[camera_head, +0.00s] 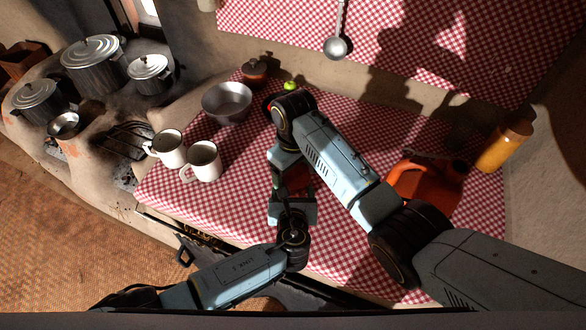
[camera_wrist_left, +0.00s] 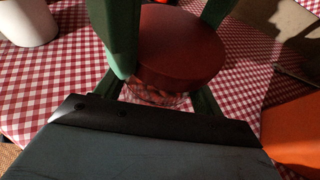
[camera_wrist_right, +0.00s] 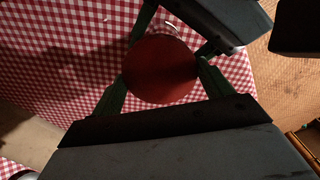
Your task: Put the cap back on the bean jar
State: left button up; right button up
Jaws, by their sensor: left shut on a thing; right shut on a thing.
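The bean jar (camera_wrist_left: 155,93) shows in the left wrist view as clear glass with reddish beans inside. My left gripper (camera_wrist_left: 158,97) is shut on the jar, low in that view. The cap (camera_wrist_left: 180,48) is a wide dark red disc above the jar's top. My right gripper (camera_wrist_right: 162,88) is shut on the cap, which fills the middle of the right wrist view (camera_wrist_right: 160,68). A bit of clear glass shows past the cap's far edge there. The cap hides the jar's mouth, so I cannot tell whether it is seated. In the head view my arms mostly hide both.
A checked cloth (camera_head: 235,195) covers the table. Two white mugs (camera_head: 203,161) and a metal bowl (camera_head: 227,102) stand to the left. An orange container (camera_head: 410,178) and an amber cylinder (camera_head: 505,147) are to the right. Metal pots (camera_head: 95,65) sit on the hearth.

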jog(key=shift+c, duration=0.7)
jog(key=o, duration=1.1)
notch_tip(320, 180, up, 12)
jog(key=shift+r, duration=0.1)
pick_arm(q)
jog(key=o, duration=1.9)
jog(key=shift+o, duration=0.2)
jog(key=p+v, duration=0.2)
jog(key=v, duration=1.1)
jog(key=shift+s, duration=0.15)
pick_arm(e)
jog(key=shift+r, duration=0.85)
